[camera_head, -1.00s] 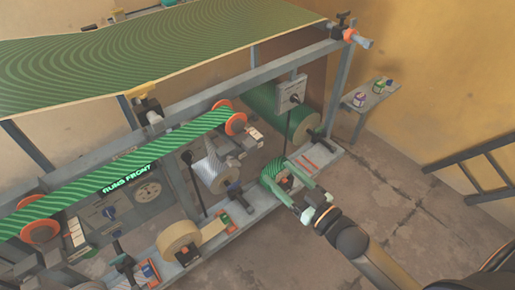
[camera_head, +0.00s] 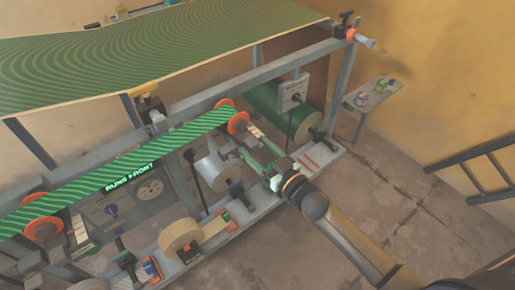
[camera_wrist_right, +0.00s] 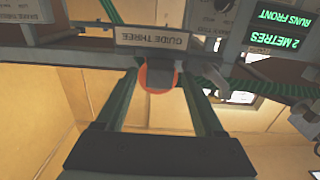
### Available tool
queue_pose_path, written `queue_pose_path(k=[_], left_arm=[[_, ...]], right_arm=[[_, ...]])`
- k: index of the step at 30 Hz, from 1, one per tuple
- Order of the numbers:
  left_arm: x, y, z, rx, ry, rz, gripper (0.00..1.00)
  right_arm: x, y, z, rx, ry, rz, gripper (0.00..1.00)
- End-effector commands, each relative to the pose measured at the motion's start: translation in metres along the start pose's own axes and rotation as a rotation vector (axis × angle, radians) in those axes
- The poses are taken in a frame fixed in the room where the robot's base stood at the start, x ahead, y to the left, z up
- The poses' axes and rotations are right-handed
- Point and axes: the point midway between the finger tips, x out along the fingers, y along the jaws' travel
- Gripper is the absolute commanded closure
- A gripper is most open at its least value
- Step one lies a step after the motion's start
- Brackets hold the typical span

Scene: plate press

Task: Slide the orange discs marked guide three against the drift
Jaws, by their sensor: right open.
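In the right wrist view an orange disc (camera_wrist_right: 146,84) lies between the finger ends, partly covered by a grey block, below an inverted "GUIDE THREE" label (camera_wrist_right: 154,38). My right gripper (camera_head: 256,144) is open, its green fingers reaching toward the belt's right end. It also shows in the right wrist view (camera_wrist_right: 160,82). Contact with the disc cannot be told. My left gripper is out of view.
A wide green sheet (camera_head: 150,55) spans the frame above. A silver roll (camera_head: 212,166), a tan roll (camera_head: 180,236) and a dark green roll (camera_head: 280,108) crowd the lower machine. A small side table (camera_head: 385,98) stands right.

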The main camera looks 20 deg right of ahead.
Motion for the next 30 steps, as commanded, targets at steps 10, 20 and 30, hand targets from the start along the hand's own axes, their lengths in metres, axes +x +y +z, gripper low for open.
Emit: queue_pose_path(k=[10, 20, 30], left_arm=[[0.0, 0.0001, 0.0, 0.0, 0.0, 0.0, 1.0], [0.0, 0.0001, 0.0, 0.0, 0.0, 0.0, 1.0], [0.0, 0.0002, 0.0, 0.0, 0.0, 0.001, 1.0]], right_arm=[[-0.0003, 0.0001, -0.0001, 0.0, 0.0, 0.0, 0.61], [-0.0004, 0.0001, -0.0001, 0.0, 0.001, 0.0, 0.99], [-0.0005, 0.0, -0.0001, 0.0, 0.001, 0.0, 1.0]])
